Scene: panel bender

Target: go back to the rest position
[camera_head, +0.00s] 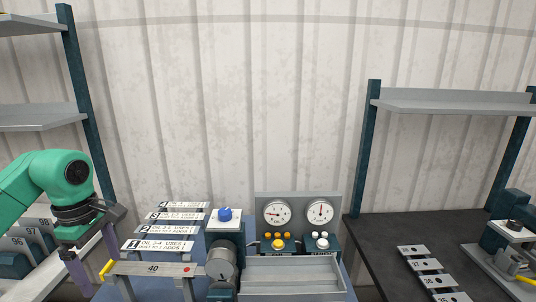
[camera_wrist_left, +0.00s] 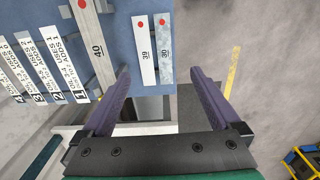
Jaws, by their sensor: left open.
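My left gripper (camera_head: 95,255) comes in from the left in the head view, pointing down at the left edge of the panel bender. In the left wrist view the left gripper (camera_wrist_left: 160,76) is open, its two purple fingers apart with nothing held between them. A long grey bar marked 40 (camera_head: 153,269) lies just right of the gripper in the head view; the same bar (camera_wrist_left: 98,48) shows left of the fingers in the wrist view. Smaller plates marked 39 (camera_wrist_left: 145,52) and 30 (camera_wrist_left: 166,50) lie beyond the fingertips. My right gripper is not in view.
The bender has a gauge panel (camera_head: 298,209), a blue knob (camera_head: 225,214) and several labelled strips (camera_head: 157,245). A left rack holds numbered plates (camera_head: 18,242). A dark table (camera_head: 375,232) with numbered plates (camera_head: 427,267) stands at right. Bare floor (camera_wrist_left: 280,60) shows right of the fingers.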

